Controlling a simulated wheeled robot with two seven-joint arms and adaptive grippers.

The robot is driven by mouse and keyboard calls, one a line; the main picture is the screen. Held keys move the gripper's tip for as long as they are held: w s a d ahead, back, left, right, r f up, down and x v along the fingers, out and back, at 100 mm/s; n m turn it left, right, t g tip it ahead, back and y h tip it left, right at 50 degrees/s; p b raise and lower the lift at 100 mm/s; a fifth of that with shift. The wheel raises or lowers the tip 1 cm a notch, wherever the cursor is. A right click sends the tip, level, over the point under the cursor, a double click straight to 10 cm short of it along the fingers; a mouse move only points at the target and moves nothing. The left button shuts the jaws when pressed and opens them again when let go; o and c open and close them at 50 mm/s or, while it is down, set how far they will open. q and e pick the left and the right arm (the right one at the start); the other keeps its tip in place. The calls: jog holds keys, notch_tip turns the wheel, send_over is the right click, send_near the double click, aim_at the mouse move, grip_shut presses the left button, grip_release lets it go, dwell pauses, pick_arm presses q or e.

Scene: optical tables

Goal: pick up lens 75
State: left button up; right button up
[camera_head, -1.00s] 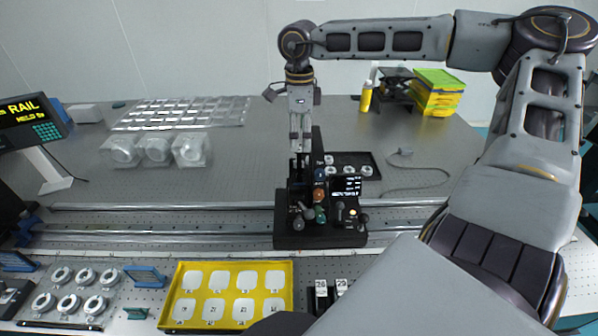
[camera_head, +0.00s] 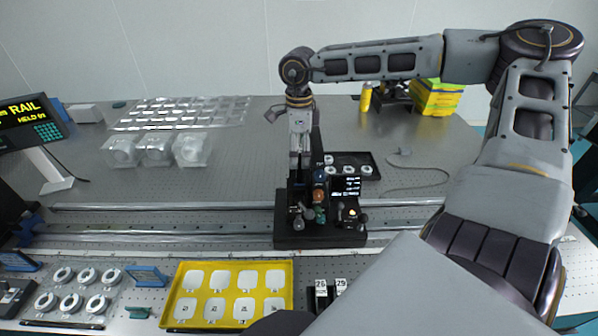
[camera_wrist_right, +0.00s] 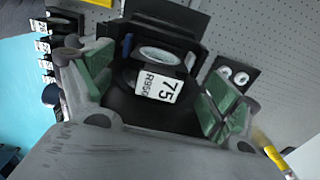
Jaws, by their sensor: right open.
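Lens 75 shows in the right wrist view as a dark mount with a round glass face and a white label (camera_wrist_right: 158,87) reading "75". My right gripper (camera_wrist_right: 156,86) is open, with one green-padded finger on each side of the mount; contact with the mount cannot be told. In the head view the right gripper (camera_head: 299,178) points down at the black device on the rail, its fingertips partly lost against dark parts. Lens 75 cannot be made out there. My left gripper is not in view.
The black device (camera_head: 320,232) with coloured knobs stands on the rail. A yellow tray (camera_head: 171,300) with pale pads lies in front. Black holders labelled 26 (camera_head: 320,288) and 29 stand beside it. A dark tray (camera_head: 365,157) of round parts lies behind. The table's back left holds clear packages (camera_head: 158,150).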

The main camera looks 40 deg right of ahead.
aim_at(299, 160)
jog(key=shift+a+f, duration=0.1)
jog(key=shift+f, duration=1.45)
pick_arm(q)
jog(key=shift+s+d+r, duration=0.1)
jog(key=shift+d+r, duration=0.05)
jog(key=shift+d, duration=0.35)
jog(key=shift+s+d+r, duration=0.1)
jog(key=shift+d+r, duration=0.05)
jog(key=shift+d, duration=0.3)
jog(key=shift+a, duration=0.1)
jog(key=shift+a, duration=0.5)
pick_arm(e)
jog(key=c, duration=1.2)
